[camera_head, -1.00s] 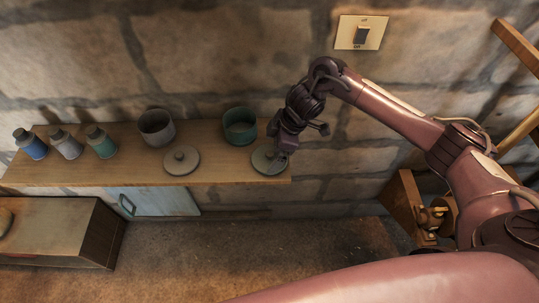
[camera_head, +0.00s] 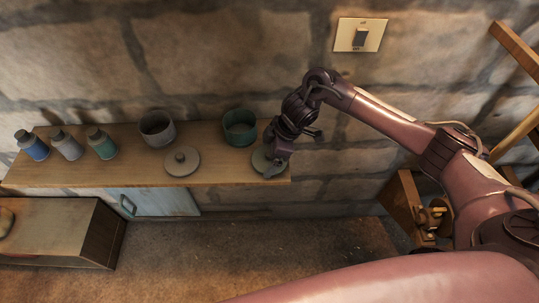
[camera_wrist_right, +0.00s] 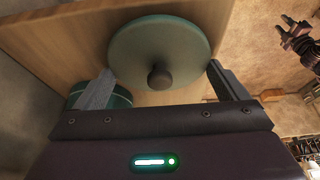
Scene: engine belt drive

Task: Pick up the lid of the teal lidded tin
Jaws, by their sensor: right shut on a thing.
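The teal lidded tin (camera_head: 240,128) stands open on the wooden shelf, left of and behind its lid. Part of the tin shows behind a finger at the left in the right wrist view (camera_wrist_right: 122,98). Its teal lid (camera_head: 259,161) lies flat near the shelf's right end. My right gripper (camera_head: 270,168) is shut on the lid. In the right wrist view, its two fingers stand on opposite sides of the round lid (camera_wrist_right: 160,40), with the dark knob (camera_wrist_right: 159,76) between them. In the head view the gripper hides part of the lid and its knob.
A grey pot (camera_head: 157,129), its loose grey lid (camera_head: 182,160) and several bottles (camera_head: 68,144) share the shelf (camera_head: 225,175) to the left. The stone wall is close behind.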

